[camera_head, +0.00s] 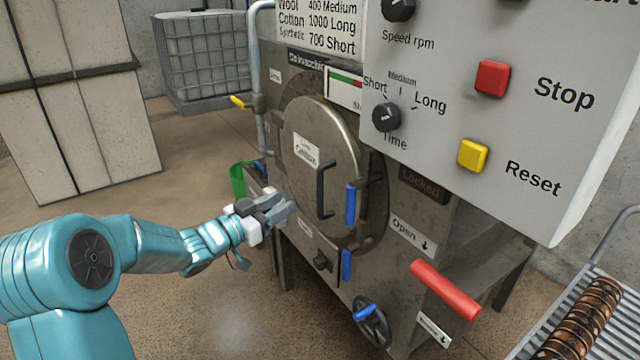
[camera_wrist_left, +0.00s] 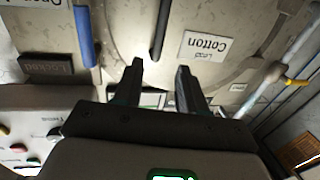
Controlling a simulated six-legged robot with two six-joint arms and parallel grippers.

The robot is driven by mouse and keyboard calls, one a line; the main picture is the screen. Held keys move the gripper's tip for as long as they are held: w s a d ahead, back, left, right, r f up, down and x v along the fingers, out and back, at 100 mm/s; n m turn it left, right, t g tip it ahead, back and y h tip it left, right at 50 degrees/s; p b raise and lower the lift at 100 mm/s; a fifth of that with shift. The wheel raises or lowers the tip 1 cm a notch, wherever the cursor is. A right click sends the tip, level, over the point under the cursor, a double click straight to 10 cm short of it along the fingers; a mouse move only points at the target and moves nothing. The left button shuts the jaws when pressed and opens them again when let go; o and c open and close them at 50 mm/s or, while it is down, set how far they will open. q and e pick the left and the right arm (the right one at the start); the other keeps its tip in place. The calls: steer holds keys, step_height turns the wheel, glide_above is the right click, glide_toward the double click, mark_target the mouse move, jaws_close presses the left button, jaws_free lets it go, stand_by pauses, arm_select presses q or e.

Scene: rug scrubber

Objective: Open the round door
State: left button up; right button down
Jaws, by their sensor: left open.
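The round door (camera_head: 308,150) is a grey metal disc on the front of the machine, and it looks closed. It has a black bar handle (camera_head: 324,190) and a label (camera_head: 306,152). A blue lever (camera_head: 350,204) stands upright at its right edge. In the left wrist view the black handle (camera_wrist_left: 160,30), the Cotton label (camera_wrist_left: 204,46) and the blue lever (camera_wrist_left: 84,36) show upside down. My left gripper (camera_head: 284,208) is open and empty, at the lower left of the door, apart from the handle. It also shows in the left wrist view (camera_wrist_left: 160,72). My right gripper is not in view.
A control panel (camera_head: 530,120) with Stop and Reset buttons overhangs at the upper right. A red lever (camera_head: 445,290) and a blue-handled valve wheel (camera_head: 372,322) sit below the door. A pipe (camera_head: 254,60) runs along the left. Open floor (camera_head: 190,190) lies left of the machine.

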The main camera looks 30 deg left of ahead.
mark_target(318, 184)
arm_select(q)
steer(key=w+d, duration=0.1)
steer(key=w, duration=0.7)
steer(key=w+d, duration=0.1)
steer(key=w, duration=0.3)
steer(key=shift+w+d, duration=0.25)
steer(key=shift+d, duration=0.05)
jaws_close()
